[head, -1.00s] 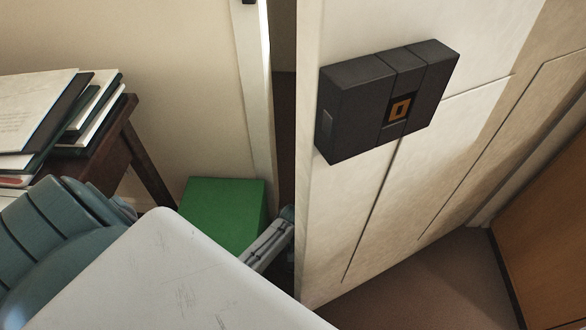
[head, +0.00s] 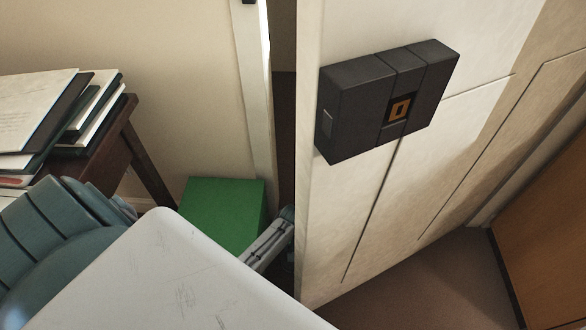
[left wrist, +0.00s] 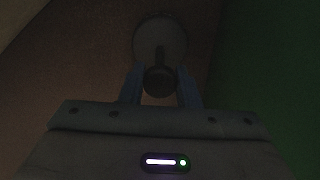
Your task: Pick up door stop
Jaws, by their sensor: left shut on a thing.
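In the dim left wrist view, the door stop (left wrist: 160,42) shows as a pale round disc with a dark stem and rounded knob. My left gripper (left wrist: 160,88) has its two bluish fingers on either side of the knob and is shut on it. I cannot tell whether the disc touches the surface behind it. In the head view my pale arm shell covers the lower middle, and the door stop is not visible there. My right gripper is in neither view.
A green box (head: 222,212) stands by the wall, beside the door gap. The pale door (head: 350,210) with a black lock box (head: 385,100) stands at the right of the gap. A dark wooden table (head: 128,130) with books (head: 75,120) is at the left.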

